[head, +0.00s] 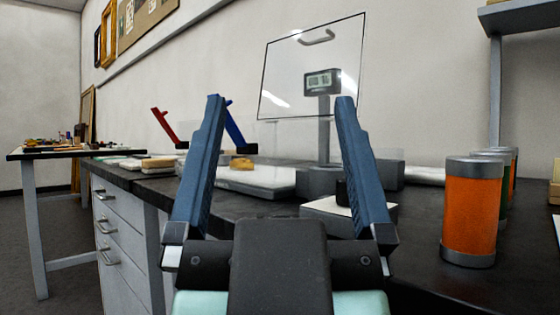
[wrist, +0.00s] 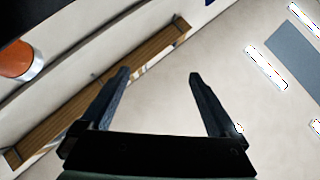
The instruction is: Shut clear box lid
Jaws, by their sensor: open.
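The clear lid (head: 290,80) stands raised and slightly tilted in the head view, a see-through panel with a thin dark edge. A pale handle (head: 317,38) sits near its top edge. Faint clear box walls (head: 262,135) show below it, around a white scale platform (head: 268,180) that bears a small golden fragment (head: 241,164). My gripper (head: 281,99) is open and empty, its fingers pointing up in front of the box and lid in the picture. In the wrist view my gripper (wrist: 158,74) is also open, with nothing between the fingers; I cannot make out the lid there.
A scale display (head: 323,82) on a post shows through the lid. Red (head: 163,125) and blue (head: 234,127) angled pieces stand behind my left finger. A shelf (head: 520,14) overhangs at upper right.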

